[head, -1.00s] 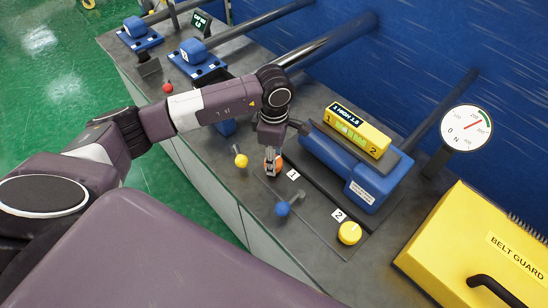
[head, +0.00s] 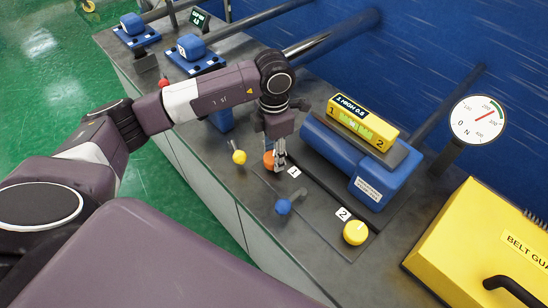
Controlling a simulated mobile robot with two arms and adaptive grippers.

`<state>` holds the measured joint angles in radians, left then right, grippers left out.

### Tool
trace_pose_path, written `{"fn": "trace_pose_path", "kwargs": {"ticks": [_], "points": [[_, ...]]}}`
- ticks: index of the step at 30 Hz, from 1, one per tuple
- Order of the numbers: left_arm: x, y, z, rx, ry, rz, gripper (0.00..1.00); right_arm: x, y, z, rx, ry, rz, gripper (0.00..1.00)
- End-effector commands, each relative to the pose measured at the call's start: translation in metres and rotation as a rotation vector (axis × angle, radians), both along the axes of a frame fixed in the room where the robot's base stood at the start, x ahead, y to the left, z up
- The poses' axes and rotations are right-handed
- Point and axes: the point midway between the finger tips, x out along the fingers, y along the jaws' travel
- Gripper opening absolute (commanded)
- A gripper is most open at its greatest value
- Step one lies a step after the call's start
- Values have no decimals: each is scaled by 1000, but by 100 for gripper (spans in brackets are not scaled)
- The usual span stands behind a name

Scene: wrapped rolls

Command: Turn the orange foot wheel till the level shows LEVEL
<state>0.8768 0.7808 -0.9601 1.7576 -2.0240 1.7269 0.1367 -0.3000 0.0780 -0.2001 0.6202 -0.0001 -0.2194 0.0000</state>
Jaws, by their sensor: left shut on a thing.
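The orange foot wheel (head: 268,160) stands on the grey bench beside the label 1, partly hidden by my fingers. My left gripper (head: 280,163) points down and is shut on this wheel. The yellow level (head: 363,124) lies on top of the blue machine block, with ends marked 1 and 2. Its dark display (head: 351,105) appears to read "1 HIGH 0.5". A yellow foot wheel (head: 356,232) stands beside the label 2 (head: 342,213). My right gripper is not in view.
A blue-knobbed lever (head: 283,207) and a yellow-knobbed lever (head: 239,157) stand close to my gripper. A round gauge (head: 478,119) stands to the right. The yellow belt guard (head: 470,240) takes up the right front of the bench.

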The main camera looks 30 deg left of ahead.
Motion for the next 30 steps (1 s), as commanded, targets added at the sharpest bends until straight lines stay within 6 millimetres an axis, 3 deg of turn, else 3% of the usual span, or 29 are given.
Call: {"fn": "trace_pose_path", "kwargs": {"ticks": [15, 30], "points": [[2, 2, 1, 0, -6, 450, 14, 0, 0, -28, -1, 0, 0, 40], [2, 2, 2, 0, -6, 641, 14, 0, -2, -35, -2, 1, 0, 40]]}}
